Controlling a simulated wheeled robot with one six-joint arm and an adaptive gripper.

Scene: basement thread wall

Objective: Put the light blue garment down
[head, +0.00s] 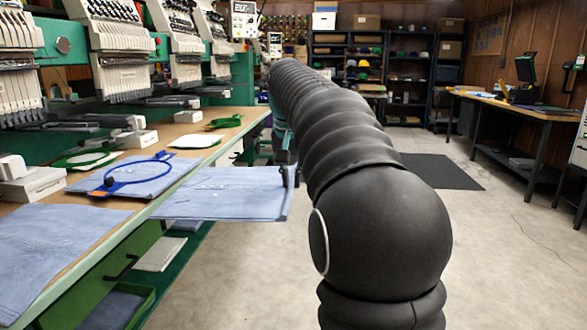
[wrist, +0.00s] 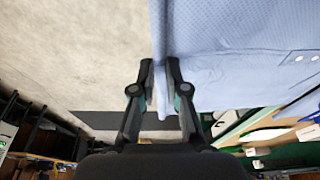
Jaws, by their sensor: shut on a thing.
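A light blue garment (head: 225,195) is spread flat and level at the front edge of the worktable, its right part sticking out past the edge over the floor. My gripper (head: 288,180) is shut on its right edge. In the wrist view my gripper's fingertips (wrist: 160,68) pinch the garment's edge, and the garment cloth (wrist: 235,45) spreads to the right with small pale buttons on it. I cannot tell whether its left part touches the table. My arm hides part of the scene behind the gripper.
The wooden worktable (head: 188,130) runs under embroidery machines (head: 118,60). On it lie a blue hoop (head: 108,180) on another blue garment, and a further blue garment (head: 55,245) nearer me. A green drawer and low shelf sit below.

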